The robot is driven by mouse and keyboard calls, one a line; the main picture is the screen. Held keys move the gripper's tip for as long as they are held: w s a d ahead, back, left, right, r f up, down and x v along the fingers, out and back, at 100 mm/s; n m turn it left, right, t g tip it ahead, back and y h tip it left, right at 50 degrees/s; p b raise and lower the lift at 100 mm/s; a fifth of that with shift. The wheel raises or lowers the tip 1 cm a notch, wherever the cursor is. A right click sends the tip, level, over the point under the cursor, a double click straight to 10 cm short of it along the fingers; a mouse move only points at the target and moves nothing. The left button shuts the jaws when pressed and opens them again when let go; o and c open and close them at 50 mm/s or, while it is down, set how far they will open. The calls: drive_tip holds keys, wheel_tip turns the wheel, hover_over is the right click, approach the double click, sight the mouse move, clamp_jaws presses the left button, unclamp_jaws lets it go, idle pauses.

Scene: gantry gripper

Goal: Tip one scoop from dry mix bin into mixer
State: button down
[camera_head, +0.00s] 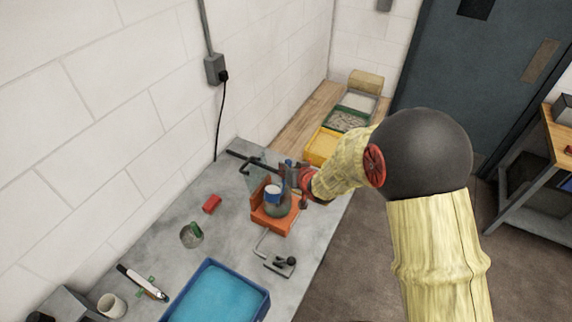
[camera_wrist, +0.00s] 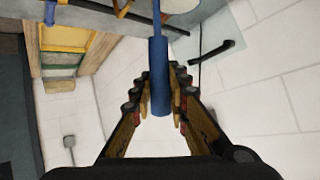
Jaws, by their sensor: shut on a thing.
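My gripper (camera_head: 288,175) is at the mixer, an orange-based machine (camera_head: 270,219) with a clear vessel on the grey bench. In the wrist view my gripper (camera_wrist: 160,98) is shut on the blue handle of the scoop (camera_wrist: 158,75). A thin blue rod runs from the handle to a pale round part cut off by the top edge. In the head view a white cup with blue (camera_head: 272,193) shows at the mixer; I cannot tell if it is the scoop's bowl. A green bin with grey speckled contents (camera_head: 347,120) stands beyond the arm; no label is readable.
A yellow bin (camera_head: 321,146) and a pale bin (camera_head: 357,101) stand beside the green one on a wooden surface. A blue tray (camera_head: 215,294), red block (camera_head: 212,204), glass beaker (camera_head: 192,236), white mug (camera_head: 111,305) and metal bracket (camera_head: 279,264) lie on the bench. The wall is close behind.

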drive_tip(key=shift+w+d+r+g+p, duration=0.1)
drive_tip(key=shift+w+d+g+p, duration=0.25)
drive_tip(key=shift+p, duration=1.9)
drive_tip(key=shift+w+m+p, duration=0.15)
drive_tip(key=shift+m+p, duration=0.15)
drive_tip(key=shift+p, duration=0.05)
drive_tip(key=shift+f, duration=0.25)
drive_tip(key=shift+w+y+p, duration=0.15)
drive_tip(key=shift+y+p, duration=0.15)
drive_tip(key=shift+p, duration=0.35)
drive_tip(key=shift+w+d+f+m+g+p, duration=0.45)
drive_tip(key=shift+g+p, duration=0.3)
drive_tip(key=shift+p, duration=2.6)
drive_tip(key=shift+w+d+f+g+y, duration=0.2)
drive_tip(key=shift+w+g+y, duration=0.2)
drive_tip(key=shift+w, duration=0.05)
